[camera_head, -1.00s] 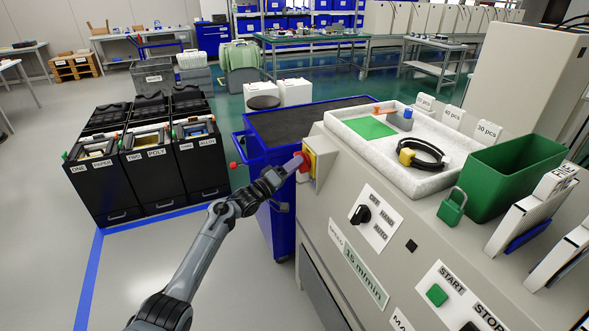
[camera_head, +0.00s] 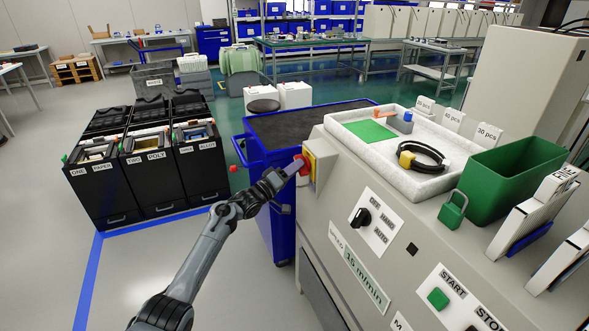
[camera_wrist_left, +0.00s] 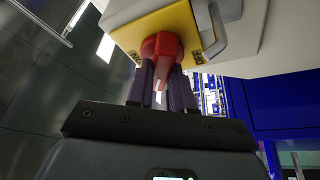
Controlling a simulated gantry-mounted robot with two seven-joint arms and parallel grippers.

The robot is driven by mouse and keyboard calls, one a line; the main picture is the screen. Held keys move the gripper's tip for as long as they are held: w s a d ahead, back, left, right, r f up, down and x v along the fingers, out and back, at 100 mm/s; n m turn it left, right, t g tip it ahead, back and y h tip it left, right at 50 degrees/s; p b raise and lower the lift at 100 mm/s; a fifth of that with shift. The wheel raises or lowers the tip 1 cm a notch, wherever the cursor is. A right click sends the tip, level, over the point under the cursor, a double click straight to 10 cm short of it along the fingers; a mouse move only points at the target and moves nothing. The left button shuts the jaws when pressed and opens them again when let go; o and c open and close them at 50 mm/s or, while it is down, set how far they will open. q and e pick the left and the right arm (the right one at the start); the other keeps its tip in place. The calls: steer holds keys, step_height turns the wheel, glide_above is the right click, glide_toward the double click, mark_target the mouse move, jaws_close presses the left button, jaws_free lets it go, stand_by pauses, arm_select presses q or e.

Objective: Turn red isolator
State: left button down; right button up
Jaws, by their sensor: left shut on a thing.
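The red isolator (camera_head: 303,164) is a red rotary knob on a yellow box (camera_head: 311,158) at the left end of the grey cabinet (camera_head: 335,185). My left gripper (camera_head: 295,168) reaches it from the left in the head view. In the left wrist view the red isolator (camera_wrist_left: 163,47) sits on the yellow box face (camera_wrist_left: 150,28), and its grip bar lies between the two dark fingers of my left gripper (camera_wrist_left: 162,85). The fingers are shut on it. The fingers hide part of the knob in the head view. My right gripper is out of view.
A blue cart (camera_head: 262,165) stands behind my left arm. Black bins (camera_head: 100,190) stand at left.

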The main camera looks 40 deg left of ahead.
arm_select(q)
steer(key=shift+w+a+f+m+g+h+b, duration=0.1)
steer(key=shift+m+h+b, duration=1.1)
steer(key=shift+m+b, duration=1.1)
steer(key=shift+s+m+g+h+b, duration=0.1)
steer(key=shift+m+h+b, duration=1.35)
steer(key=shift+m, duration=1.3)
steer(key=shift+w+a+f+m+g+h+b, duration=0.1)
steer(key=shift+m+h+b, duration=0.85)
steer(key=shift+m+b, duration=1.45)
steer(key=c, duration=1)
jaws_free()
steer(key=shift+r, duration=0.1)
